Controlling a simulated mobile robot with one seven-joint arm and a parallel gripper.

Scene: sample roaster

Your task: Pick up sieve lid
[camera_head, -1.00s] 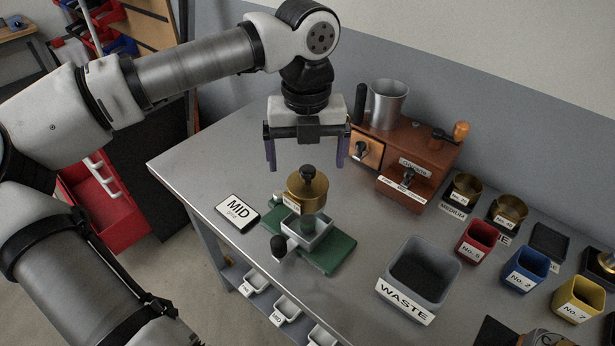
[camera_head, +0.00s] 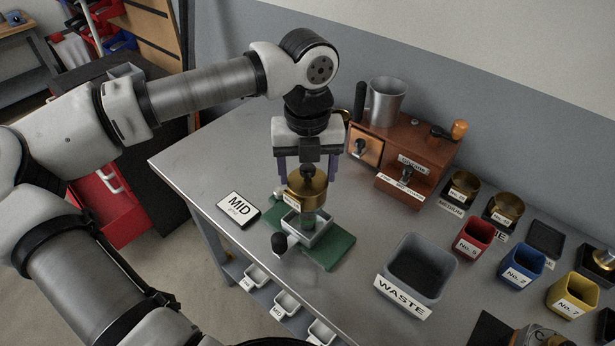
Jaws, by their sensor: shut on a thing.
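The brass sieve lid (camera_head: 299,181) with its black knob sits on top of the brass sieve (camera_head: 308,199), which stands on the green stand (camera_head: 330,251) over a small pale tray. My gripper (camera_head: 308,178) points straight down over the lid, one purple finger at each side of it. It is shut on the lid. The fingertips partly merge with the brass rim, so the exact contact is hard to see. I see no gap between lid and sieve.
The grey WASTE bin (camera_head: 448,258) stands to the right, with red (camera_head: 474,239), blue (camera_head: 522,264) and yellow (camera_head: 573,294) cups beyond. The brown roaster (camera_head: 425,150) stands close behind my gripper.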

